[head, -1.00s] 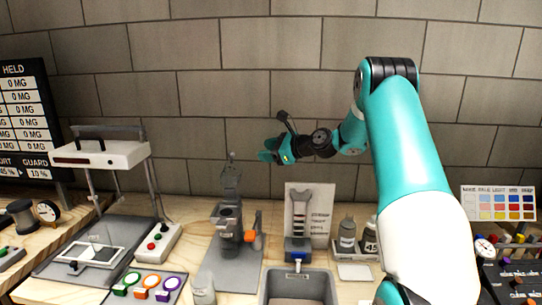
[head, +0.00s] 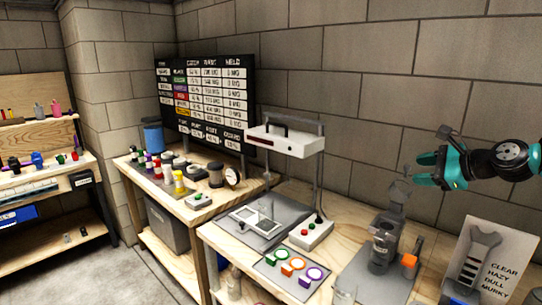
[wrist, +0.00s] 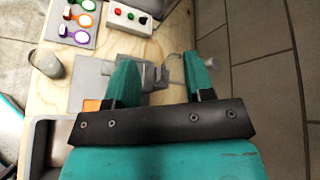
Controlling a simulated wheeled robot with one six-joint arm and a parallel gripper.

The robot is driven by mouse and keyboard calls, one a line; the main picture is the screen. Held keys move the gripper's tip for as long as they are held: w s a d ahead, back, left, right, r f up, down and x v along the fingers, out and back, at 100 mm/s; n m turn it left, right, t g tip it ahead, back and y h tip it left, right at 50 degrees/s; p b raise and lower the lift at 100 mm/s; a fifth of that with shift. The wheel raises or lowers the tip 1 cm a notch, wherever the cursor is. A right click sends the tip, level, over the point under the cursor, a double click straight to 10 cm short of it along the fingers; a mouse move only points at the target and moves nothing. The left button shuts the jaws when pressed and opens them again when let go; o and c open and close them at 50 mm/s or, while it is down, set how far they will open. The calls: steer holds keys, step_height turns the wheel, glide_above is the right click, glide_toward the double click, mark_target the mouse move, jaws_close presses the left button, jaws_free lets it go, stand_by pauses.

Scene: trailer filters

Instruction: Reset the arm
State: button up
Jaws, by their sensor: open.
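My gripper (head: 440,168) shows at the right of the head view, raised in front of the block wall and above the bench. Its teal fingers are apart with nothing between them. In the wrist view my gripper (wrist: 160,75) is also open and empty, with the bench below it. Most of my arm is outside the head view. A grey stand (head: 384,240) with an orange part (head: 409,260) stands below the gripper, apart from it.
A white-topped frame (head: 285,140) stands on the bench beside a button box (head: 311,233). Coloured rings lie on a mat (head: 290,268). A sign with a wrench shape (head: 492,262) stands at right. A dark board (head: 205,95) is behind. Floor (head: 130,275) is clear at left.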

steer(key=s+a+r+n+g, duration=0.1)
steer(key=s+a+n+g, duration=0.3)
steer(key=s+a+n, duration=0.6)
steer(key=s+a+r+n+g, duration=0.1)
steer(key=s+a+n+g, duration=0.35)
steer(key=a, duration=0.85)
steer(key=s+a+f+n+g+h, duration=0.1)
steer(key=s+n, duration=0.6)
steer(key=s, duration=0.3)
steer(key=s+a+f+n+g+h, duration=0.1)
steer(key=s+a+n, duration=0.1)
steer(key=s+n, duration=0.4)
steer(key=s, duration=0.5)
steer(key=shift+s+a+f+n+h, duration=0.15)
steer(key=shift+a+f+n+h, duration=0.1)
steer(key=shift+n+h, duration=0.15)
steer(key=shift+g, duration=0.25)
